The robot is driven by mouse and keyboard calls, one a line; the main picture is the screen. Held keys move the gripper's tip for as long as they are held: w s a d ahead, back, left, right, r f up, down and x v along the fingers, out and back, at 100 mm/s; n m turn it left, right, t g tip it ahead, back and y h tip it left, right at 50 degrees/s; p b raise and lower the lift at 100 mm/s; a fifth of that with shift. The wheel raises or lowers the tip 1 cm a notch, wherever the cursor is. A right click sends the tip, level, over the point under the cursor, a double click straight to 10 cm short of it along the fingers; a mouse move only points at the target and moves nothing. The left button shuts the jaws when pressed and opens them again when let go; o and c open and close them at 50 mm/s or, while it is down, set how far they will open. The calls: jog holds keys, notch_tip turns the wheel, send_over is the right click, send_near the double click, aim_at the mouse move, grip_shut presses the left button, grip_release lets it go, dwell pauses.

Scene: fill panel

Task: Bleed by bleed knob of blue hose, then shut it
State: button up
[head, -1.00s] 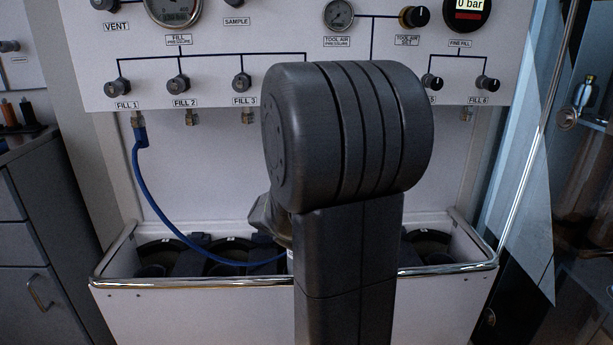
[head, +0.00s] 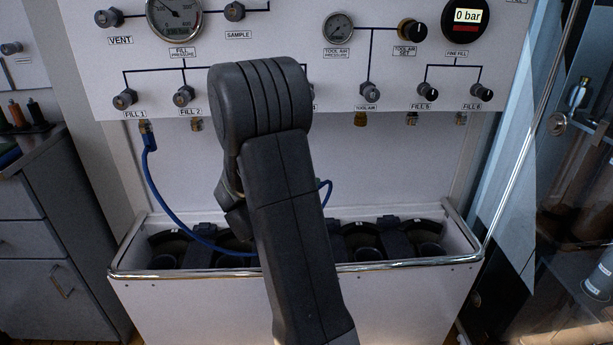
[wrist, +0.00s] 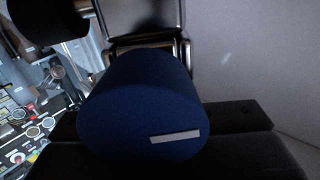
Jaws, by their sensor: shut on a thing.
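The blue hose (head: 169,215) hangs from the fitting under FILL 1 (head: 124,99) and runs down over the bin, behind my arm. A short blue stretch shows again right of the arm. In the wrist view a dark blue round knob (wrist: 140,112) with a white mark fills the middle, close to the camera. My gripper (wrist: 150,140) is shut on this blue knob; dark parts show on both sides below it. In the head view my arm hides the gripper and the knob. How far the knob is turned cannot be told.
The white panel carries several knobs, the fill pressure gauge (head: 174,14) and a display (head: 466,16) reading 0 bar. Below it is a white bin with a metal rim (head: 400,266), holding dark cylinders. A grey cabinet (head: 50,235) stands left, glass doors right.

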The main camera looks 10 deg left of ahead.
jog(key=shift+h, duration=0.3)
jog(key=o, duration=1)
jog(key=shift+c, duration=0.2)
jog(key=p+v, duration=0.2)
jog(key=v, duration=1.1)
jog(key=shift+s+a+r, duration=0.2)
jog(key=shift+s, duration=0.15)
jog(key=shift+w, duration=0.1)
